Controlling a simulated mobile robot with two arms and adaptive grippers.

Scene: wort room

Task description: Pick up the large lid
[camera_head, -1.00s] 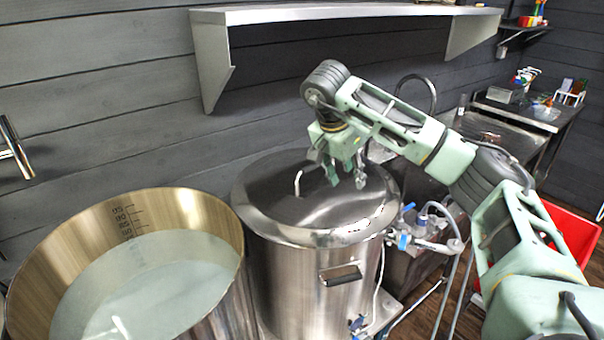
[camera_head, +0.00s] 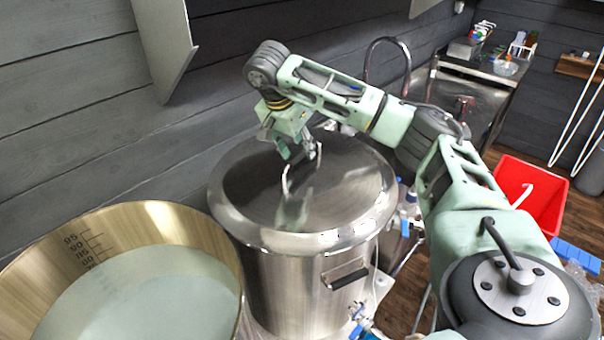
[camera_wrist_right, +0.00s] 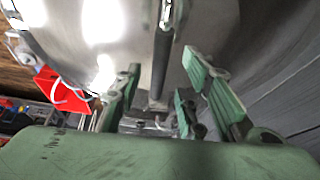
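The large lid (camera_head: 345,190) is a shiny round metal lid, lying on the steel kettle (camera_head: 290,285). The lid's surface (camera_wrist_right: 130,35) fills the upper part of that view. My left gripper is not in view.
An open vessel (camera_head: 150,220) of pale liquid with a marked scale stands left of the kettle. A wall shelf (camera_head: 165,45) hangs above. A sink counter (camera_head: 470,95) with a curved tap is behind, and a red bin (camera_head: 535,195) stands on the right.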

